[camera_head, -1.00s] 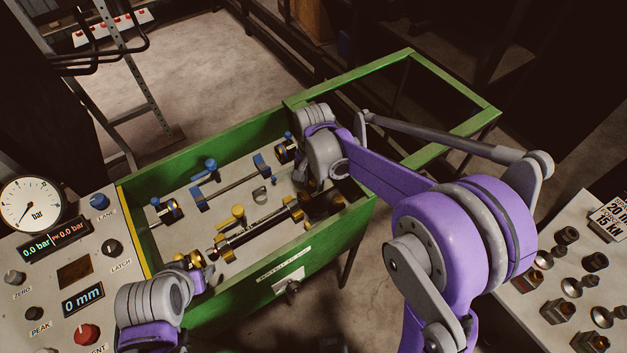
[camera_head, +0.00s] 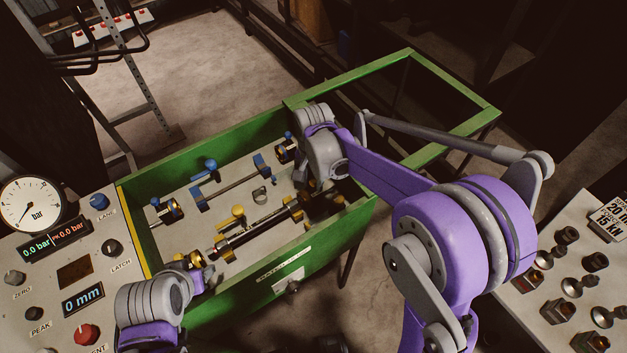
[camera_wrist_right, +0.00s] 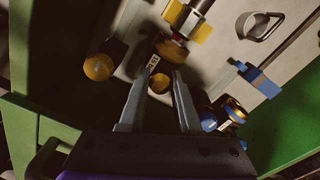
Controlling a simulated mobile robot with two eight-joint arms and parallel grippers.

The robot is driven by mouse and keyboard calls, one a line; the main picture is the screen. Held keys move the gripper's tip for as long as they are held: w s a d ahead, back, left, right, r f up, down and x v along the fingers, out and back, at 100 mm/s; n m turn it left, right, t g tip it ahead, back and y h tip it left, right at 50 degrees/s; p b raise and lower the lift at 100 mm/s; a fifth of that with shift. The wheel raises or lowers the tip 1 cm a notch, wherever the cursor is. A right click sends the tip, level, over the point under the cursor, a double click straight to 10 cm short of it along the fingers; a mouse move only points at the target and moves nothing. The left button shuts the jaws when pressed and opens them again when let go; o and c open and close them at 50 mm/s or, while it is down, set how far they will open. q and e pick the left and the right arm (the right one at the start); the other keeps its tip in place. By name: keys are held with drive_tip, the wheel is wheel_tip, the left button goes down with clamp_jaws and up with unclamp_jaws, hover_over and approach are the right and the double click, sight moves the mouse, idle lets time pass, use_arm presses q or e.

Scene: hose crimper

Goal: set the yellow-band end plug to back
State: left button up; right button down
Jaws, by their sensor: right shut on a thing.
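The yellow-band end plug (camera_wrist_right: 158,83) shows its round yellow end between the fingers of my right gripper (camera_wrist_right: 164,73) in the right wrist view. The gripper is shut on it, beside the near end of the yellow-clamped hose assembly (camera_wrist_right: 172,48). In the head view my right wrist hides most of the plug. The hose assembly (camera_head: 258,228) lies across the green-walled tray (camera_head: 268,268). My left gripper (camera_head: 197,264) is at the left end of this hose; its fingers are too hidden to read.
Another yellow-ended part (camera_wrist_right: 98,67) sits left of my right fingers. A blue-ended part (camera_wrist_right: 207,113) sits right of them. A blue-clamped rod (camera_head: 232,185) lies along the tray's back. A control panel (camera_head: 60,270) stands left, and a fittings table (camera_head: 560,280) right.

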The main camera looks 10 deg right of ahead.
drive_tip(key=d, duration=0.1)
drive_tip(key=w+d, duration=0.1)
drive_tip(key=d, duration=0.1)
drive_tip(key=shift+w+d, duration=0.1)
drive_tip(key=shift+d, duration=0.05)
drive_tip(key=c, duration=1)
unclamp_jaws()
drive_tip(key=o, duration=0.4)
wheel_tip(320, 180, up, 11)
drive_tip(key=shift+f, duration=0.1)
